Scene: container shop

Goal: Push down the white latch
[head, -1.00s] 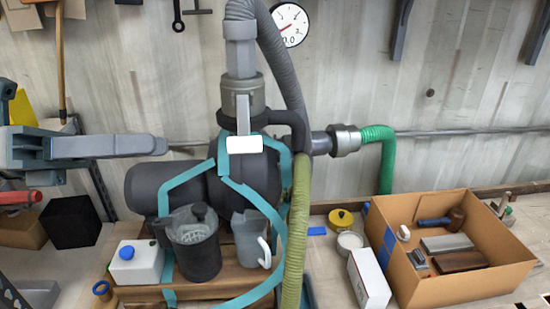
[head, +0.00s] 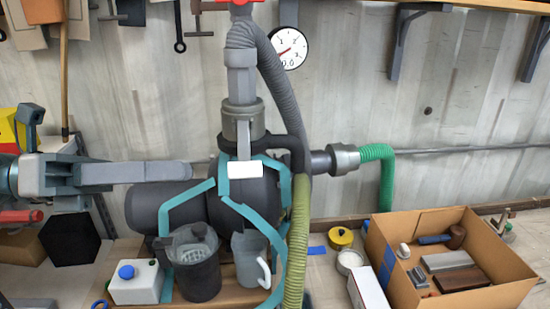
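The white latch (head: 245,170) is a small white block at the lower end of a grey lever on the pump fitting (head: 243,125), in the middle of the head view. It hangs in front of the dark pump body. My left gripper (head: 185,171) comes in from the left, level with the latch, its long grey finger pointing right. Its tip appears a short way left of the latch, apart from it in the picture. The finger shows edge-on, so I cannot tell whether the gripper is open or shut. My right gripper is not in view.
A dark pitcher (head: 197,270), a grey jug (head: 250,262) and a white container with a blue cap (head: 137,283) stand below the pump. A ribbed hose (head: 299,240) hangs right of the latch. A cardboard box (head: 460,297) with tools stands at the right.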

